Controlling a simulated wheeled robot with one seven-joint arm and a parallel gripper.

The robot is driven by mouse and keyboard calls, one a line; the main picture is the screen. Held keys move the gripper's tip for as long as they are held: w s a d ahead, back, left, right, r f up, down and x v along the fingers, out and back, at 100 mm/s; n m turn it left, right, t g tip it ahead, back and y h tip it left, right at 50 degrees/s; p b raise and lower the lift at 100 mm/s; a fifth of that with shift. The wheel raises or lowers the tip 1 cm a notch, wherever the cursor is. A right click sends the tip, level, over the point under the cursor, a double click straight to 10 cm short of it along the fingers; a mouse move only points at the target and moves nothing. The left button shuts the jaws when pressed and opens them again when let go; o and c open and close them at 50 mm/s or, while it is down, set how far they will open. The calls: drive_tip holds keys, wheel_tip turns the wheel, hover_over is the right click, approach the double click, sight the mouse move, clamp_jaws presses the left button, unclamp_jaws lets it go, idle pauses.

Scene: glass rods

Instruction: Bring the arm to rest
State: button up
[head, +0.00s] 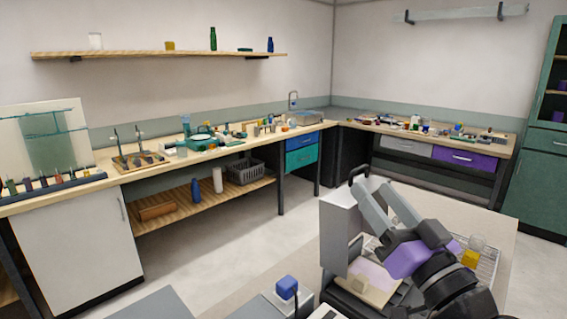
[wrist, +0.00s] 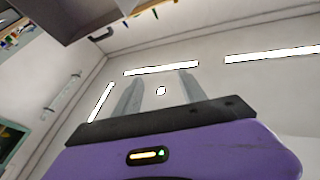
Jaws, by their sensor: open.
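My gripper (head: 373,190) is in the lower right of the head view, on a folded arm. Its two pale grey fingers point up and to the left from the purple wrist body, beside an open grey case or cabinet (head: 342,225). In the wrist view my gripper (wrist: 160,80) is open, with its fingers well apart and nothing between them. Behind the fingers are the ceiling and bright light strips (wrist: 160,68), so the gripper points upward. No object is held.
A pale table (head: 490,215) lies under and behind my arm, with a wire rack (head: 487,265) at the right. A long wooden bench (head: 100,190) with many small items runs along the left wall. A second bench (head: 510,150) stands at the back right. The floor between is clear.

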drive_tip(key=s+d+f+m+t+h, duration=0.1)
drive_tip(key=s+d+f+m+h, duration=0.3)
drive_tip(key=s+f, duration=0.4)
drive_tip(key=s+d+f+m+h, duration=0.2)
drive_tip(key=s+f+m+h, duration=0.1)
drive_tip(key=s+f+h, duration=0.4)
drive_tip(key=s+f+n+g+y, duration=0.1)
drive_tip(key=s+f+n+g, duration=0.1)
drive_tip(key=s+f, duration=0.3)
drive_tip(key=s+a+f+n+g+y, duration=0.1)
drive_tip(key=s+f, duration=0.4)
drive_tip(key=s, duration=0.8)
drive_tip(key=s+f+n+g+y, duration=0.1)
drive_tip(key=s+f+n+g, duration=0.1)
drive_tip(key=s+f, duration=0.3)
drive_tip(key=s+g, duration=0.1)
drive_tip(key=s, duration=0.3)
drive_tip(key=shift+s+a+n+g+y, duration=0.15)
drive_tip(key=shift+a+n+g+y, duration=0.1)
drive_tip(key=shift+n+g+y, duration=0.05)
